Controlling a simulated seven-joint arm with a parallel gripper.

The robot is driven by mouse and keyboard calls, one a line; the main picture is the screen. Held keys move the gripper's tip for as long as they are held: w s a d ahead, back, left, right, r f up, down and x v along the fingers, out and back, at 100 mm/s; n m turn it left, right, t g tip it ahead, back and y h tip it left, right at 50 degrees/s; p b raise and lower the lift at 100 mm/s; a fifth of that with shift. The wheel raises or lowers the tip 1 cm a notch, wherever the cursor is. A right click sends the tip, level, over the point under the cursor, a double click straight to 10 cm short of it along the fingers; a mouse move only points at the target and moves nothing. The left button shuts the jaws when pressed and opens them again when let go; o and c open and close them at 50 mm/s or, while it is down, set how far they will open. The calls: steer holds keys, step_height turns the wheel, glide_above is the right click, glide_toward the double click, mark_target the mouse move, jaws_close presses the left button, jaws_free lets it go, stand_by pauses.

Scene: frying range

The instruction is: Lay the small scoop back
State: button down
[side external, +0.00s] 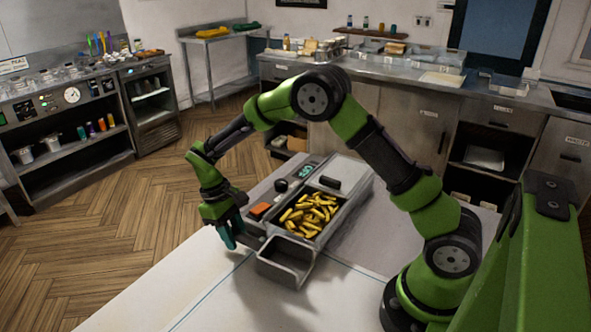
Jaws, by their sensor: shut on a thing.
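My gripper (230,238), with teal fingers, is at the left front corner of the fryer unit. It is shut on what looks like the handle end of the small scoop (285,264), a grey metal, open box shape. The fingers partly hide the grip. The scoop lies just in front of the fryer unit (345,212), close to its front edge; I cannot tell whether they touch. The fryer's bin holds a heap of yellow fries (312,214).
The fryer has an orange block (260,211), dark knobs and a green display (306,171) on its left side. The white table (190,285) is bare at the front left. My arm arches over the fryer. Counters and shelves stand farther back.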

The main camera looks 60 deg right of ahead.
steer(key=shift+f, duration=0.15)
steer(key=c, duration=0.7)
jaws_free()
steer(key=shift+c, duration=0.2)
steer(key=v, duration=1.7)
steer(key=s+r+m+t, duration=0.1)
steer(key=s+r+t, duration=0.1)
steer(key=s, duration=0.6)
steer(key=s+d+r+m+t+y, duration=0.1)
steer(key=s+r+m+t, duration=0.1)
steer(key=s+t, duration=0.3)
steer(key=s+d+r+m+t+y, duration=0.1)
steer(key=s+r+t, duration=0.1)
steer(key=s, duration=0.9)
steer(key=shift+s+r+m+t, duration=0.2)
steer(key=shift+s+m+t, duration=0.15)
steer(key=shift+t, duration=0.35)
